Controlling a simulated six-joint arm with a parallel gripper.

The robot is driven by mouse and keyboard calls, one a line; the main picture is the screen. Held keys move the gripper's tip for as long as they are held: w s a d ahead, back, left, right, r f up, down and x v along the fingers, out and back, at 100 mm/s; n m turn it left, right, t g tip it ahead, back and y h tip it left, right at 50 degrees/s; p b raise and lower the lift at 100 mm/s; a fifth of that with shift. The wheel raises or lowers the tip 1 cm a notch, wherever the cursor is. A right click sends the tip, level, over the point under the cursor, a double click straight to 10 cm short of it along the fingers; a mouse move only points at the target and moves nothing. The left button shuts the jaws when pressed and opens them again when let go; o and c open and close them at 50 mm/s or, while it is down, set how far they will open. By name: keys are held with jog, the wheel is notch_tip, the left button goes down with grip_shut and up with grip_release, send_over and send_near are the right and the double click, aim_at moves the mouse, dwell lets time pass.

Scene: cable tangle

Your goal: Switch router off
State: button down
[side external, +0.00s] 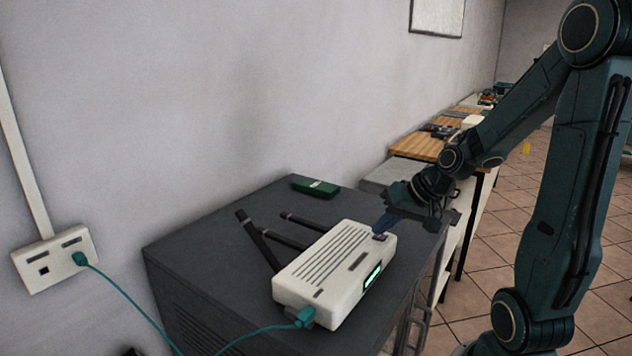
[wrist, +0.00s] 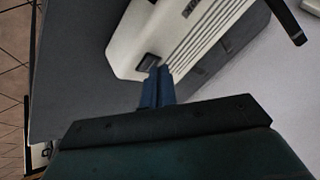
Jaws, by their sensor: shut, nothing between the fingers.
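The white router (side external: 325,275) lies on the dark grey cabinet top, with black antennas at its back and a lit green display on its front side. Its dark switch (side external: 380,237) is at the right end of its top; it also shows in the wrist view (wrist: 147,61). My gripper (side external: 380,230) is shut and empty, its blue fingertips right at the switch. In the wrist view the fingertips (wrist: 160,72) overlap the switch's edge; whether they touch it, I cannot tell. A teal plug (side external: 304,316) sits in the router's near end.
The teal cable runs from the router to a wall socket (side external: 55,262) at the left. A dark green box (side external: 315,187) lies at the back of the cabinet (side external: 215,255). Wooden-topped tables (side external: 420,146) stand beyond. The wall is close behind the antennas.

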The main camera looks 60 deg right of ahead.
aim_at(383, 237)
jog(key=shift+f, duration=0.15)
dwell(0.6)
jog(key=shift+r, duration=0.8)
jog(key=shift+r, duration=0.1)
jog(key=shift+r, duration=2.4)
jog(key=s+a+r+n+g, duration=0.1)
jog(key=s+a+n, duration=0.3)
jog(key=a, duration=0.3)
jog(key=s+a+r+n, duration=0.2)
jog(key=s+a+n, duration=0.1)
jog(key=s+a, duration=0.4)
jog(key=shift+a+r+n+g+h, duration=0.25)
jog(key=shift+n+g+h, duration=0.15)
